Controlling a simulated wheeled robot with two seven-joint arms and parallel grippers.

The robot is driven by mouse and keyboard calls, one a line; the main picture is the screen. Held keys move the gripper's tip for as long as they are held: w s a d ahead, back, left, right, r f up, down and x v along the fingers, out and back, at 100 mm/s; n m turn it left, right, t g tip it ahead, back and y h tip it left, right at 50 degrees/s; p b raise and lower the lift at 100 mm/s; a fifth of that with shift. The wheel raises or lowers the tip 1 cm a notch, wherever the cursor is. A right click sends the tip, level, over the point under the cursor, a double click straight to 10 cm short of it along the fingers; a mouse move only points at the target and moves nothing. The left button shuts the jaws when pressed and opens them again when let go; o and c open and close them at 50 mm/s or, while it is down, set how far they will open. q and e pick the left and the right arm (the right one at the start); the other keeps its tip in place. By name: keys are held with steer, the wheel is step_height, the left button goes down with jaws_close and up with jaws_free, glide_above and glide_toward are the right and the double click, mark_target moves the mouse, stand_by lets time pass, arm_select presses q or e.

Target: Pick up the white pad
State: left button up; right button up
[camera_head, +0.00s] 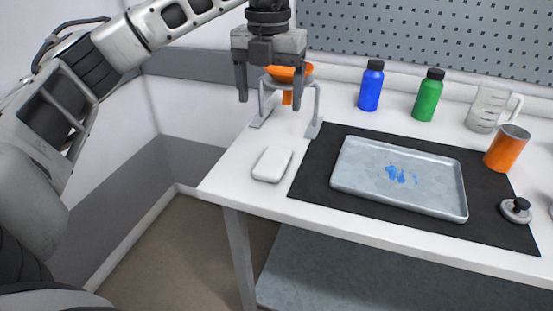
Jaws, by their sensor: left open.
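The white pad (272,164) lies flat on the white table near its left corner, just left of the black mat. It is a small rounded block. My left gripper (270,88) points down above the back left of the table, with its two fingers spread apart. My right gripper does not show.
An orange funnel (287,73) sits on a grey stand (315,122) behind the pad. A metal tray (440,205) with blue stains lies on the black mat (312,170). Blue (371,88) and green (428,97) bottles, a beaker (486,109) and an orange cup (505,149) stand further right.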

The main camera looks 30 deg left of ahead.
arm_select(q)
glide_above(270, 164)
step_height(270, 164, down, 10)
steer(key=shift+s+d+r, duration=0.1)
steer(key=shift+f+p, duration=0.7)
steer(key=shift+f, duration=2.05)
steer(key=c, duration=1.1)
